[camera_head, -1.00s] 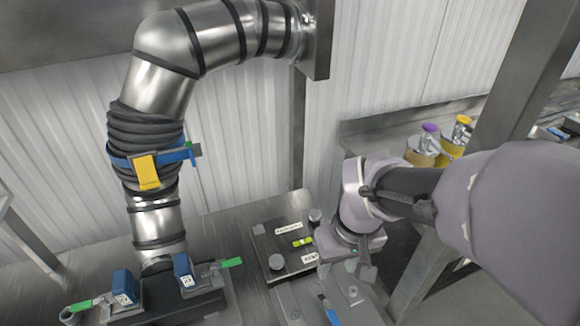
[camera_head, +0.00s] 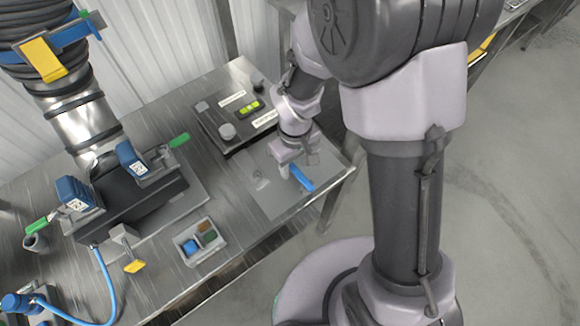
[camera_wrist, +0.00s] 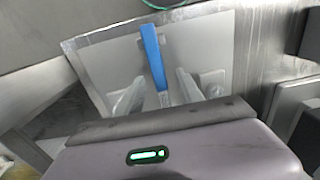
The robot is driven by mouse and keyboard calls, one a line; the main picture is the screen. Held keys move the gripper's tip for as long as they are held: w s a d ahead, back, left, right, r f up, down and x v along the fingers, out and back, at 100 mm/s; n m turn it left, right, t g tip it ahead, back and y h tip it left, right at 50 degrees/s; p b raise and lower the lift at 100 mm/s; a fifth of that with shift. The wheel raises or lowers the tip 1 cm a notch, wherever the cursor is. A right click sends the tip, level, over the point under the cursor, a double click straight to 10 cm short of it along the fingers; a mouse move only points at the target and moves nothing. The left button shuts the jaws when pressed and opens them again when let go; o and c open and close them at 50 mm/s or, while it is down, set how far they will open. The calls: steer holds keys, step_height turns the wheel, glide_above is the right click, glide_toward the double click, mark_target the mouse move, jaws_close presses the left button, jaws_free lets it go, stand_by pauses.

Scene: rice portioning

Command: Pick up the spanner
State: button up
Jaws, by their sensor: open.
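The spanner, with a blue handle, lies on a light grey plate (camera_head: 268,194) on the metal table; its handle (camera_head: 301,178) shows just below my gripper (camera_head: 292,158) in the head view. In the wrist view the blue handle (camera_wrist: 153,55) points up the picture and its grey metal end runs down between the two fingers of my gripper (camera_wrist: 158,85). The fingers are apart, one on each side, with no visible hold on the spanner. The gap between fingers and spanner is hard to judge. The lower metal end is partly hidden by my gripper's body.
A black panel (camera_head: 229,132) with a knob and a green-yellow level stands behind the plate. A black fixture (camera_head: 135,205) with blue and green parts is at left. A small tray (camera_head: 217,249) of coloured pieces sits near the table's front edge. Open floor lies right.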

steer(key=shift+f, duration=0.5)
steer(key=shift+r, duration=0.1)
jaws_close()
